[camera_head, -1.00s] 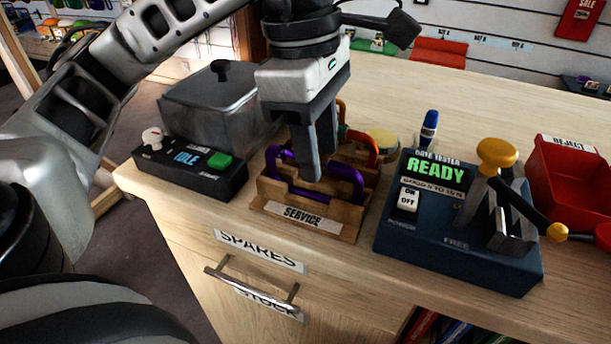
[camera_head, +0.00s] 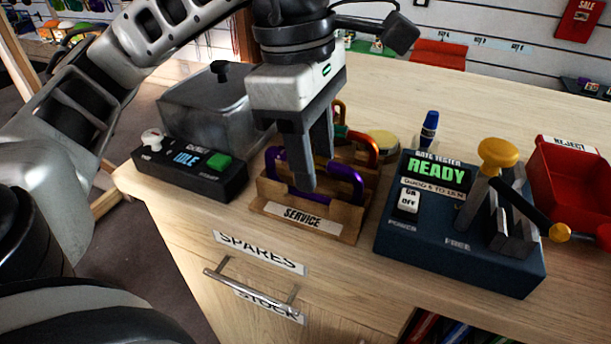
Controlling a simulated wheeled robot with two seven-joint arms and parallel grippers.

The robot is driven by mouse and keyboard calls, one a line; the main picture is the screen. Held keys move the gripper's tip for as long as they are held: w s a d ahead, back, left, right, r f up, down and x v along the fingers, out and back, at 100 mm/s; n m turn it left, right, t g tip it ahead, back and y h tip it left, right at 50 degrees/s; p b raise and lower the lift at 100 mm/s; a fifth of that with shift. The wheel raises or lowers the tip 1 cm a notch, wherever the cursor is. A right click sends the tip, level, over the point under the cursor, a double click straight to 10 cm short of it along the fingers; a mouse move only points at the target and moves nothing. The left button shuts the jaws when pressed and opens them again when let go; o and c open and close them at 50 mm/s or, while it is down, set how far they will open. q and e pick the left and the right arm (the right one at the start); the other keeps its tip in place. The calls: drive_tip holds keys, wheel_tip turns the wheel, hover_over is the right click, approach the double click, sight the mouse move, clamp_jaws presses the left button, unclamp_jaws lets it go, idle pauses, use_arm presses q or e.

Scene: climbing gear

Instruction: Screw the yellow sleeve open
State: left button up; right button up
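A purple carabiner (camera_head: 345,176) stands in the front of a wooden rack (camera_head: 345,214) labelled SERVICE. My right gripper is not in view.
A black control box (camera_head: 190,172) reading IDLE and a lidded grey container (camera_head: 205,105) stand left of the rack. A blue gate tester (camera_head: 455,250) reading READY, with a yellow-knobbed lever (camera_head: 497,153), and a red bin (camera_head: 570,185) stand right.

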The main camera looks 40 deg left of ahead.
sight(315, 158)
use_arm(q)
drive_tip(key=shift+s+d, duration=0.15)
drive_tip(key=shift+s, duration=0.3)
drive_tip(key=shift+f, duration=0.15)
drive_tip(key=shift+f+b, duration=1.3)
drive_tip(key=shift+b, duration=0.15)
drive_tip(key=shift+w+a, duration=0.25)
drive_tip(key=shift+w, duration=0.7)
